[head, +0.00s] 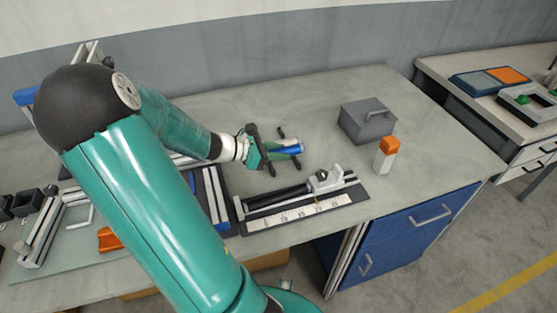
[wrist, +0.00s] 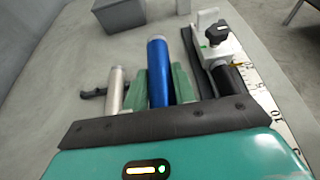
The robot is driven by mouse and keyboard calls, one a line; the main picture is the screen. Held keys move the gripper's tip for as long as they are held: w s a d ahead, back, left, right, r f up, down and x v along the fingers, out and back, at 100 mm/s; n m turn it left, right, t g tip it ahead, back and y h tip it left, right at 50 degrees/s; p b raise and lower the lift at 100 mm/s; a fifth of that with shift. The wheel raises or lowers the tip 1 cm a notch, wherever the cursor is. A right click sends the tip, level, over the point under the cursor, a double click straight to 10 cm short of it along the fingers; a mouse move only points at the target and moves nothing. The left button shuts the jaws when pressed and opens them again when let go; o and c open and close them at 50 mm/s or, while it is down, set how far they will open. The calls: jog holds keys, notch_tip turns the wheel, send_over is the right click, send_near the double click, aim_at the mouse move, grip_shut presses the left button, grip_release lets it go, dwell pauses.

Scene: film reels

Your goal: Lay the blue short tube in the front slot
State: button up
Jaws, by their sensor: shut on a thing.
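My gripper (head: 277,151) is shut on the blue short tube (wrist: 158,72), which sits between its two green fingers in the wrist view. In the head view the blue tube (head: 287,150) points right, over the bench between the measuring fixture and the grey box. A silver tube (wrist: 117,88) lies beside it, to the left in the wrist view and apart from the fingers. Small dark pieces (head: 282,132) show around the gripper in the head view, perhaps a rack. The front slot cannot be clearly made out; the gripper covers much of that area.
The measuring fixture (head: 318,205) with a white scale and black rod stands in front of my gripper. A grey box (head: 365,122) and an orange-topped white block (head: 384,160) stand to the right. A dark tray (head: 222,222) with blue and pale strips lies left.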

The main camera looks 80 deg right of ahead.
aim_at(279, 168)
jog(key=d+f, duration=0.1)
jog(key=f, duration=0.1)
jog(key=d+f, duration=0.1)
jog(key=d, duration=0.1)
jog(key=shift+w+f, duration=0.2)
jog(key=shift+f, duration=1.6)
jog(key=shift+f, duration=0.2)
jog(key=o, duration=1)
jog(key=shift+r, duration=0.1)
